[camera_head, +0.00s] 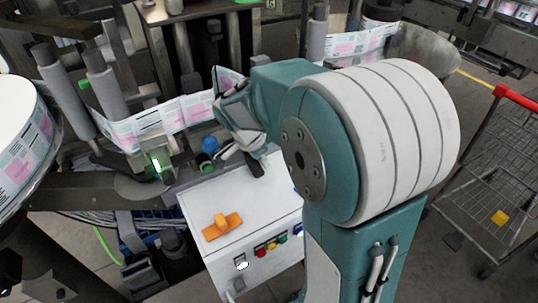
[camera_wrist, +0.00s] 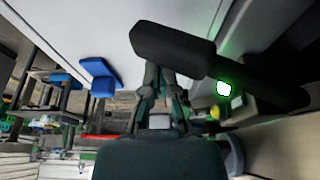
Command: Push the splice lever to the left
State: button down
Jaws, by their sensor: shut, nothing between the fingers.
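A thick black bar (camera_wrist: 172,46), which looks like the splice lever's grip, crosses the upper middle of the wrist view. It runs down to the right past a green light. My gripper shows below it in the wrist view (camera_wrist: 160,82), fingers shut and empty. Its tips are close to the bar's lower edge; I cannot tell whether they touch. In the head view, my gripper (camera_head: 244,152) points down near the back edge of the white control box, partly hidden by my arm. A small black part (camera_head: 255,165) shows beside it, perhaps the same lever.
The white control box (camera_head: 262,212) carries an orange part (camera_head: 222,226) and several coloured buttons. A blue knob (camera_head: 210,144) and a lit green light (camera_head: 156,165) lie left of my gripper. The label web (camera_head: 165,117) runs behind. A wire cart (camera_head: 500,180) stands at right.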

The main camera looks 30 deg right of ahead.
aim_at(253, 169)
jog(key=shift+s+a+m, duration=0.2)
jog(key=shift+a+m, duration=0.6)
jog(key=shift+a, duration=1.6)
jog(key=shift+w+a, duration=0.1)
jog(key=shift+a, duration=0.05)
jog(key=shift+r, duration=0.1)
notch_tip(253, 169, up, 9)
jog(key=s+a+n+t+y, duration=0.2)
jog(key=s+n, duration=0.6)
jog(key=n, duration=0.1)
jog(key=s+a+n+t+y, duration=0.1)
jog(key=s+a+n+t, duration=0.1)
jog(key=s+n, duration=0.6)
jog(key=shift+s+r+n+t+y, duration=0.4)
jog(key=shift+n+t, duration=0.3)
jog(key=shift+n, duration=0.1)
